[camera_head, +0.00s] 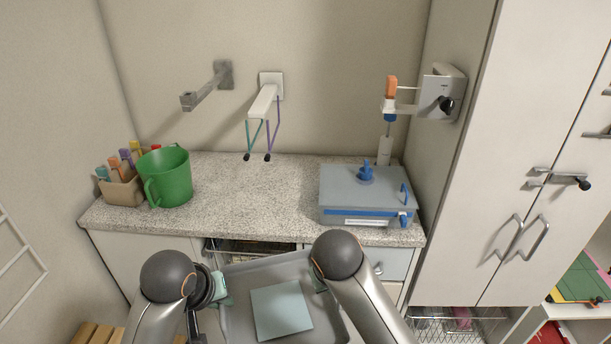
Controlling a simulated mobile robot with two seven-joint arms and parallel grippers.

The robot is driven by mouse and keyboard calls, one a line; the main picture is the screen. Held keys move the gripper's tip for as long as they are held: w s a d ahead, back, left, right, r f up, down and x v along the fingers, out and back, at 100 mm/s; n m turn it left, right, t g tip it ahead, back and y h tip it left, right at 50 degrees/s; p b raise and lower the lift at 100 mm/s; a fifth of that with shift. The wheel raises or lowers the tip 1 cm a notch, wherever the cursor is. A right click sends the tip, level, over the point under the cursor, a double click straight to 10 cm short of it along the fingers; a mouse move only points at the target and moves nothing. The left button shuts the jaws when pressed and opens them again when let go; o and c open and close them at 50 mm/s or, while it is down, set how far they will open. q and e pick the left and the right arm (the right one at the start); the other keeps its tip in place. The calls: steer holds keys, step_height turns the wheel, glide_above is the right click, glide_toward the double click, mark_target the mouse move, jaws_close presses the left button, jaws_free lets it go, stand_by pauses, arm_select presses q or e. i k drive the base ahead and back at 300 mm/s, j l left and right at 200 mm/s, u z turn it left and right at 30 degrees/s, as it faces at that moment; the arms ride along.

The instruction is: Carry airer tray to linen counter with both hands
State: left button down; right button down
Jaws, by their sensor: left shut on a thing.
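The grey airer tray (237,323) is at the bottom centre, in front of the linen counter and lower in the picture than its top. A flat pale teal square (281,311) lies in it. My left gripper (224,289) is shut on the tray's left side. My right gripper (319,280) is at the tray's right side, mostly hidden behind my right arm, so its jaws cannot be made out. The speckled linen counter (250,190) stands against the back wall.
A green mug-like bucket (166,178) and a box of markers (120,188) stand at the counter's left. A grey-blue case (350,190) stands at its right. The counter's middle is clear. Wall brackets (264,102) stick out above it. Tall cabinets (500,150) stand at the right.

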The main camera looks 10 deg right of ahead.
mark_target(265, 199)
steer(key=i, duration=1.35)
